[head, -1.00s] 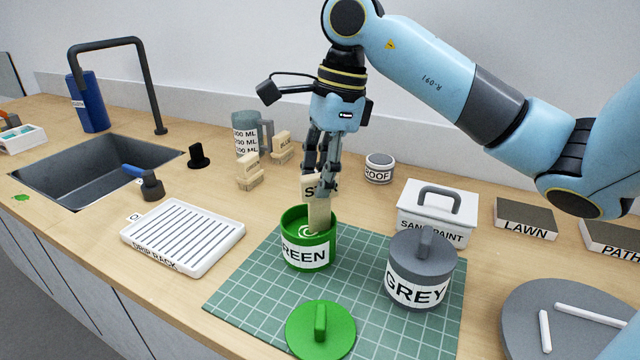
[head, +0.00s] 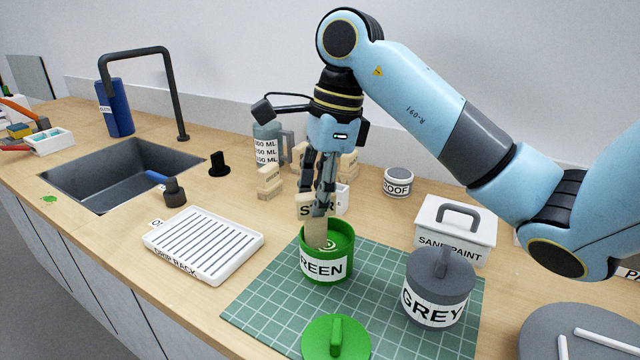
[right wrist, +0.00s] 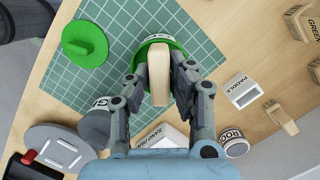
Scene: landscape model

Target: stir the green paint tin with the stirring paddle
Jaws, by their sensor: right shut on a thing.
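The open green paint tin (head: 327,266) stands on the green cutting mat (head: 262,306), with light swirl rings on the paint inside. My right gripper (head: 318,203) is above the tin, shut on the wooden stirring paddle (head: 316,232). The paddle's lower end reaches into the tin, at its left side in the head view. In the right wrist view the paddle (right wrist: 159,78) stands between the fingers, over the tin (right wrist: 150,46). The green lid (head: 336,339) lies on the mat in front of the tin. My left gripper is not in view.
The grey tin (head: 440,290) stands on the mat to the right, with the sand paint box (head: 455,228) behind it. A white drip rack (head: 204,245) and the sink (head: 120,170) are to the left. The roof tin (head: 398,182) stands behind.

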